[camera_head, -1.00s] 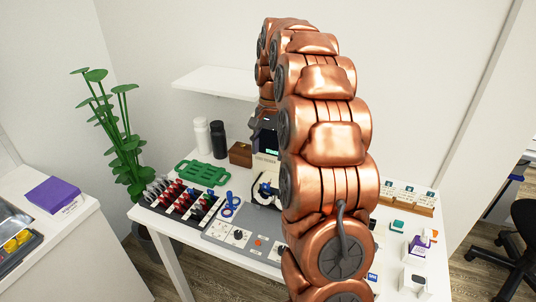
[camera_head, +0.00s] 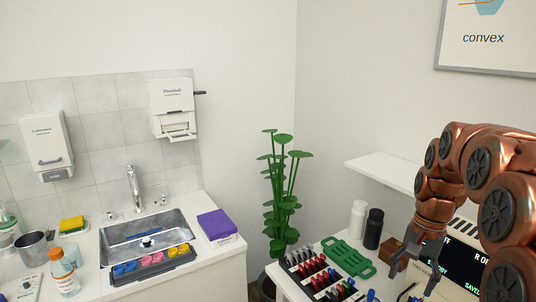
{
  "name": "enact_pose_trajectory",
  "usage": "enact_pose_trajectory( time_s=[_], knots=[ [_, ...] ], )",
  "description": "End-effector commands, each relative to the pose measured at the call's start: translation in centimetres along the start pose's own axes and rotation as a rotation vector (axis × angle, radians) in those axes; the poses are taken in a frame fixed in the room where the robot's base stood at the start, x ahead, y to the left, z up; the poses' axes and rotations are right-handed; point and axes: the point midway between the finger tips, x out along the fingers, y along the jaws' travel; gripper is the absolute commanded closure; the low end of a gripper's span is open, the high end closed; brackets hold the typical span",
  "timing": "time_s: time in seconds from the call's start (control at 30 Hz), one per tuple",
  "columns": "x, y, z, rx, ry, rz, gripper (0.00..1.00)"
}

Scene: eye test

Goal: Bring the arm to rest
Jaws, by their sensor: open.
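My copper arm arches in from the right edge of the view and bends down over the white table. My gripper (camera_head: 413,272) hangs at its end, pointing down, with its dark fingers apart and nothing seen between them. It is in front of a device with a lit dark screen (camera_head: 466,262) and close to a small brown box (camera_head: 391,250) in the picture. How high it is above the table is hard to tell. The rest of my arm is cut off at the right edge.
A green tray (camera_head: 348,257), a rack of red and dark tools (camera_head: 318,276), a white bottle (camera_head: 358,219) and a black bottle (camera_head: 373,229) stand left of my gripper. A wall shelf (camera_head: 385,172) is above. A plant (camera_head: 281,200) separates this table from the sink counter (camera_head: 213,270).

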Motion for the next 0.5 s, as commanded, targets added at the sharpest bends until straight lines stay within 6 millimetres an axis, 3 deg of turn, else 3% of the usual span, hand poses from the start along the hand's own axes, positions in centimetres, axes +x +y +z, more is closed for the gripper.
enact_pose_trajectory(
  time_s=[0.1,0.5],
  knots=[
    [0.3,-0.3,3.9,-0.095,-0.001,0.014,0.32],
    [3.2,1.5,15.4,-0.394,-0.005,0.064,0.32]
  ],
)
